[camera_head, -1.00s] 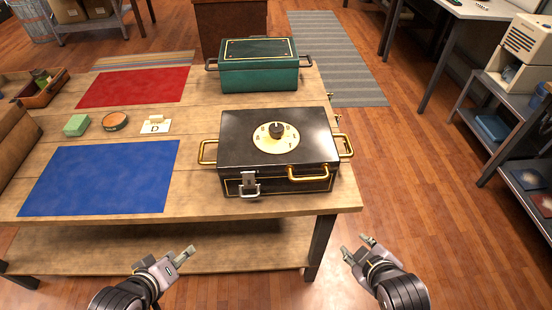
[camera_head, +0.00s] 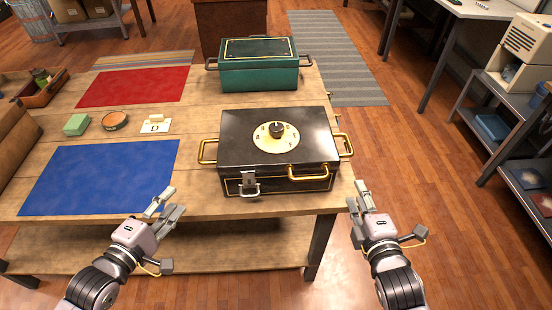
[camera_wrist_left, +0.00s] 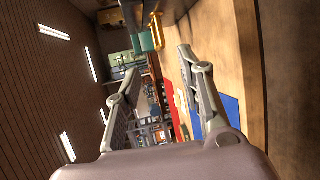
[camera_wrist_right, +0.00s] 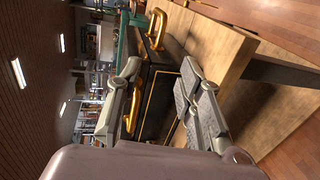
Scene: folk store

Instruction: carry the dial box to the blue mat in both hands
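The dial box (camera_head: 240,150) is black with gold trim, a round cream dial on its lid and gold handles at its left and right ends. It stands on the wooden table near the front right corner. The blue mat (camera_head: 98,178) lies flat to its left, bare. My left gripper (camera_head: 166,208) is open and empty by the table's front edge, left of the box and apart from it. My right gripper (camera_head: 361,199) is open and empty just off the table's right corner. In the right wrist view the box (camera_wrist_right: 157,105) and a gold handle show beyond the fingers.
A green box (camera_head: 258,70) stands behind the dial box. A red mat (camera_head: 135,86) lies at the back left. A green block (camera_head: 77,125), a round tin (camera_head: 115,121) and a D card (camera_head: 155,126) lie between the mats. The tabletop between box and blue mat is clear.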

